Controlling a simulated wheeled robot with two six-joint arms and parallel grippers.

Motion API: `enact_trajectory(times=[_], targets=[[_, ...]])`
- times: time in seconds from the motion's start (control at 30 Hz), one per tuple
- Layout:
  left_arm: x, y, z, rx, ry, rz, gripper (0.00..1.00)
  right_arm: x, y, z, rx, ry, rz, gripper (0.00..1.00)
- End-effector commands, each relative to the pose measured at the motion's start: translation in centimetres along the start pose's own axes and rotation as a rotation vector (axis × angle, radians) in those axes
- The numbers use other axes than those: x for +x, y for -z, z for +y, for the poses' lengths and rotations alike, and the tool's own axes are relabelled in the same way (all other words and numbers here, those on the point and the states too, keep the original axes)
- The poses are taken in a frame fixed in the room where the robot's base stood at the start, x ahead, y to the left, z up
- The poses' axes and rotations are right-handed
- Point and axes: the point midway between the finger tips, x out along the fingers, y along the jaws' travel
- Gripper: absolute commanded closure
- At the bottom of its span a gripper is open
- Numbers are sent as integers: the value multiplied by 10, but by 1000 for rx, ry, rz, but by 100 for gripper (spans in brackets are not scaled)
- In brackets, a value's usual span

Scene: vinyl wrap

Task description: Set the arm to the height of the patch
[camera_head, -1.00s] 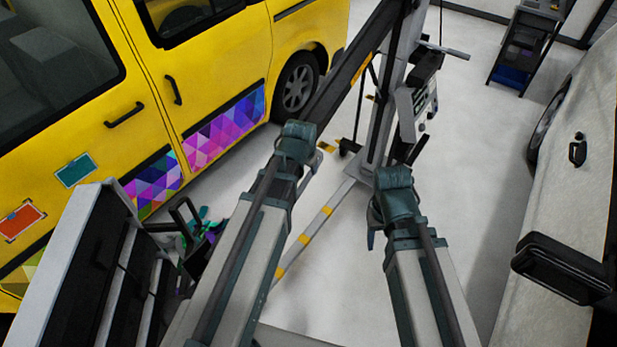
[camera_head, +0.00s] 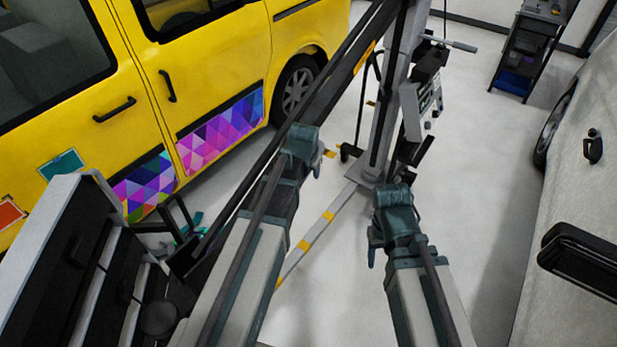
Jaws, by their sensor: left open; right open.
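A tall stand with a grey column (camera_head: 393,80) stands on the floor ahead, with a control box (camera_head: 424,105) on its right side. A long dark arm (camera_head: 345,70) slopes from the column down to the left, passing behind my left gripper. The yellow van carries a teal patch (camera_head: 62,165) and an orange-red patch (camera_head: 8,212) cut by the left edge. My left gripper (camera_head: 304,148) is in front of the sloping arm. My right gripper (camera_head: 392,215) is below the column's foot in the picture. Both are open and appear empty; their fingertips are hard to make out.
The yellow van (camera_head: 215,60) with patterned panels fills the left. A dark cabinet (camera_head: 60,250) stands at the lower left. A white car (camera_head: 570,190) with a black mirror is on the right. A shelf cart (camera_head: 527,55) stands behind.

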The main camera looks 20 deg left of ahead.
Motion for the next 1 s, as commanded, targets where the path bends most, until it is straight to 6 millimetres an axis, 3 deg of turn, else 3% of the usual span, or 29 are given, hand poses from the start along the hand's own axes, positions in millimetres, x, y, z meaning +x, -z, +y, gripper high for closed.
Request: enact_trajectory(times=[0.3, 0.63, 1.0], targets=[[4, 0, 0, 0, 0, 0, 44, 3, 0, 0, 0, 0, 0, 43], [4, 0, 0, 0, 0, 0, 100, 4, 0, 0, 0, 0, 0, 43], [4, 0, 0, 0, 0, 0, 100, 4, 0, 0, 0, 0, 0, 43]])
